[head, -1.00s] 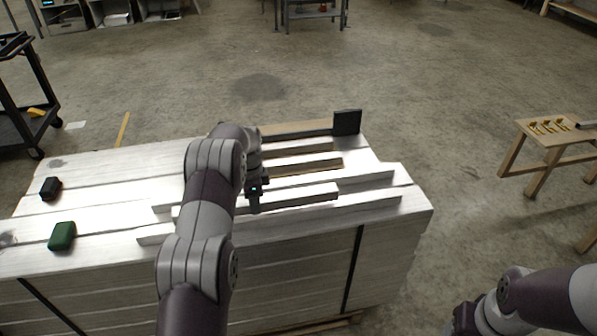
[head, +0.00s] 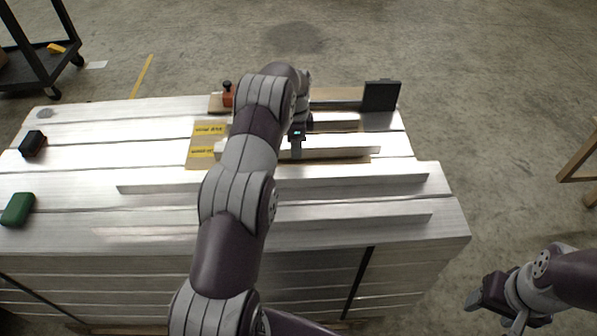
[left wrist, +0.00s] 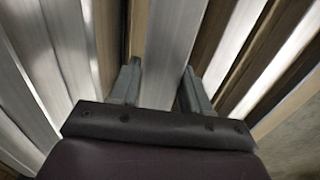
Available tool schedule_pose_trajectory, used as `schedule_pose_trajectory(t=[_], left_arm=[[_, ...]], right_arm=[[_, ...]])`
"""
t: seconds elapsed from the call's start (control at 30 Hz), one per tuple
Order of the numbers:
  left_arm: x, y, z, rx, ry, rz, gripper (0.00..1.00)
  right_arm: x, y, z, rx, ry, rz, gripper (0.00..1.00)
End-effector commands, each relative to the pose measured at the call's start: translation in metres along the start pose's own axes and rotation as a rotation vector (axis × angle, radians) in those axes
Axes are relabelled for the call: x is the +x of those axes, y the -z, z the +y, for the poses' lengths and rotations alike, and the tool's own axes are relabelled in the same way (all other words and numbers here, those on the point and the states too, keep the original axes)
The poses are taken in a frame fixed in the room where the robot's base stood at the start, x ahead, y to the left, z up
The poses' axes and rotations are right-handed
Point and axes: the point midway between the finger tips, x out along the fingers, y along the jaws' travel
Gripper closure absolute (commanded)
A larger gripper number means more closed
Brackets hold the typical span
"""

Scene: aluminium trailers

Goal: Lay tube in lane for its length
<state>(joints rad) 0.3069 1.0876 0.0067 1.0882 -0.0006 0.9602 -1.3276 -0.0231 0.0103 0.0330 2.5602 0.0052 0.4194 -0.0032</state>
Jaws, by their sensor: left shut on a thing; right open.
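My left gripper (head: 297,150) is shut on a silvery aluminium tube (head: 345,152), its fingers on either side of it. In the left wrist view the tube (left wrist: 168,60) runs away between the two fingertips (left wrist: 160,85). The tube lies over or just above a brown lane board (head: 200,160) with yellow labels, roughly parallel to the strips there. I cannot tell whether it touches the board. My arm hides part of the lanes and tube. My right gripper (head: 494,310) is open and empty, off the stack's right front corner.
Two long bars (head: 350,180) (head: 350,221) lie on the aluminium stack (head: 60,180) in front of the lanes. A dark stop block (head: 381,96) and a red-based knob (head: 228,96) stand at the back. Black (head: 33,144) and green (head: 17,209) items lie left.

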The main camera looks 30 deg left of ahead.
Motion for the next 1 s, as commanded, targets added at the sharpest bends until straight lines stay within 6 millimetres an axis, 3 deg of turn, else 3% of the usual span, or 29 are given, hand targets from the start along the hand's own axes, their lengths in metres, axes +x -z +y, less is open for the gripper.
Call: schedule_pose_trajectory(t=[0.03, 0.4, 0.77, 0.8, 0.83, 0.87, 1.0], left_arm=[[0.022, 0.0, -0.001, 0.0, 0.002, 0.001, 1.0], [0.079, 0.0, 0.0, 0.0, 0.001, 0.0, 1.0], [0.087, 0.0, -0.001, 0.0, 0.002, 0.001, 1.0], [0.086, 0.0, 0.0, 0.0, 0.0, 0.0, 0.4], [0.086, 0.0, 0.0, 0.0, 0.0, 0.0, 0.3], [0.086, 0.0, 0.0, 0.0, 0.0, 0.0, 0.27], [0.086, 0.0, 0.0, 0.0, 0.0, 0.0, 0.27]], right_arm=[[0.022, -0.003, 0.0, 0.0, 0.0, 0.0, 0.39], [0.023, -0.003, 0.0, 0.0, 0.0, 0.0, 0.39], [0.026, -0.003, 0.0, 0.0, 0.0, 0.0, 0.39], [0.025, -0.003, 0.0, 0.0, 0.0, 0.0, 0.39], [0.024, -0.003, 0.0, 0.0, 0.0, 0.0, 0.39], [0.024, -0.003, 0.0, 0.0, 0.0, 0.0, 0.39], [0.024, -0.003, 0.0, 0.0, 0.0, 0.0, 0.39]])
